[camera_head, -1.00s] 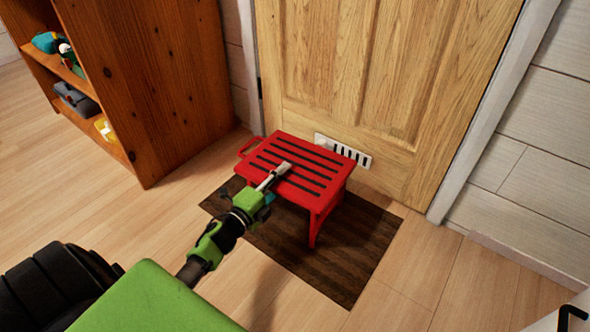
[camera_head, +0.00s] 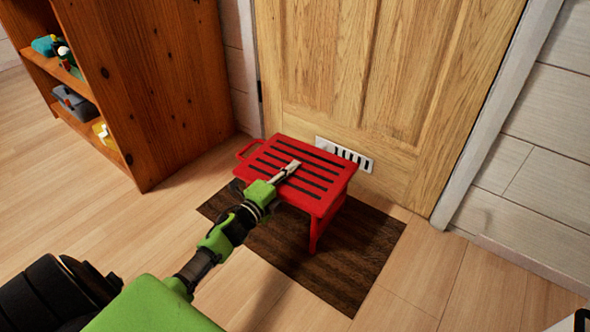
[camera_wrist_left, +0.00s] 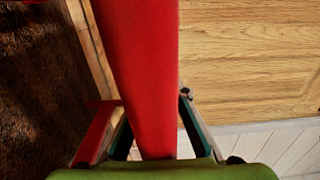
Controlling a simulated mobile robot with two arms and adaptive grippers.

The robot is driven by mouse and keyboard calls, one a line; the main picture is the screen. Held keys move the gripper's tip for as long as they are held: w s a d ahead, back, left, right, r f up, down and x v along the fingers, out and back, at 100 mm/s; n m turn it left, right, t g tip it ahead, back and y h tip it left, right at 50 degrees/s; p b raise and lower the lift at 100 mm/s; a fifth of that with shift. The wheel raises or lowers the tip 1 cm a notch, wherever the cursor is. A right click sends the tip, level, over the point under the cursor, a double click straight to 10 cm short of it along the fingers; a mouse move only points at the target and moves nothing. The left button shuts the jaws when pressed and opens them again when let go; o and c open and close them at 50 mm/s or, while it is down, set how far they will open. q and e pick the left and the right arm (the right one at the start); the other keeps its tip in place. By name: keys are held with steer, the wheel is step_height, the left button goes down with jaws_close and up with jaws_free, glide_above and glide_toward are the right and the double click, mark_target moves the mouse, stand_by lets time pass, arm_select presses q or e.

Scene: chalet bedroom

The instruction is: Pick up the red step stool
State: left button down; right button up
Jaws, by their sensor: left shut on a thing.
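The red step stool (camera_head: 262,158) is in front of the door in the head view, with black strips across its top and a loop handle at its left end. It looks upright, over a dark brown mat; I cannot tell whether its feet touch the mat. My left gripper (camera_head: 292,167) reaches its top from the front left and is shut on the stool. In the left wrist view a red part of the stool (camera_wrist_left: 140,70) runs between the two fingers. The gripper and arm hide part of the stool.
The dark mat (camera_head: 350,265) lies on the wood floor. A wooden door (camera_head: 375,90) with a white vent (camera_head: 345,154) is close behind the stool. A wooden shelf (camera_head: 165,95) holding several items stands at left. Floor (camera_head: 430,285) is clear at front right.

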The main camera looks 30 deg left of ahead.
arm_select(q)
steer(key=shift+r, duration=0.3)
